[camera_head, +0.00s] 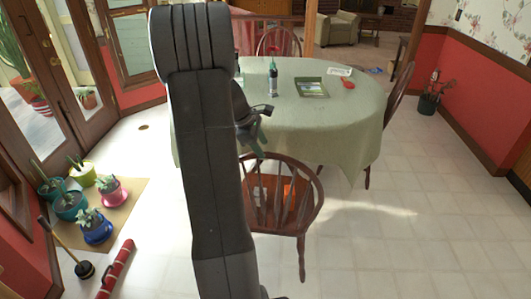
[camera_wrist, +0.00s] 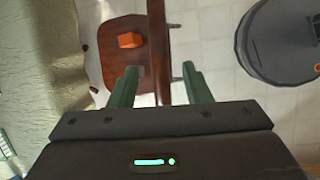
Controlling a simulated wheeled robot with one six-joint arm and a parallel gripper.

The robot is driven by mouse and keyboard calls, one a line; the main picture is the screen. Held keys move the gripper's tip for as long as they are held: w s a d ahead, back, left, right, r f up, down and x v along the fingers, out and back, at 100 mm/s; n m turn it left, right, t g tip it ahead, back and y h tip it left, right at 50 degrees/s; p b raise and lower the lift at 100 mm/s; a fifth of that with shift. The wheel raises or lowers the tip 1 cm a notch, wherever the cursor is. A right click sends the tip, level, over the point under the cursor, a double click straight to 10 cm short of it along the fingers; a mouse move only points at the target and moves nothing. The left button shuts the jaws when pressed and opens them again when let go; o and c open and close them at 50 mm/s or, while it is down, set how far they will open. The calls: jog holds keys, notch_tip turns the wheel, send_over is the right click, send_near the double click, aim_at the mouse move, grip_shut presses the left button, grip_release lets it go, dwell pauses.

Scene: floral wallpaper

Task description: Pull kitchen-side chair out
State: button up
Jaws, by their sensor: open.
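The near wooden chair (camera_head: 300,218) stands at the near side of the table, its curved spindled back toward me and its seat partly under the cloth edge. My arm hides its left part in the head view. In the wrist view the chair's top rail (camera_wrist: 157,35) runs up the picture, with the brown seat (camera_wrist: 115,60) to its left. My gripper (camera_wrist: 160,78) is open and empty, one finger on each side of the rail. The head view shows my gripper (camera_head: 258,145) above the chair's back; I cannot tell whether the fingers touch it.
The table (camera_head: 335,120) has a green cloth, a bottle (camera_head: 273,78) and a book (camera_head: 311,87). Other chairs stand at its far side (camera_head: 278,40) and right (camera_head: 400,85). Potted plants (camera_head: 95,228) and a red roll (camera_head: 116,268) lie left. Floor before the chair is clear.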

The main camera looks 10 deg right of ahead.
aim_at(268, 155)
jog(key=shift+x, duration=2.35)
grip_shut()
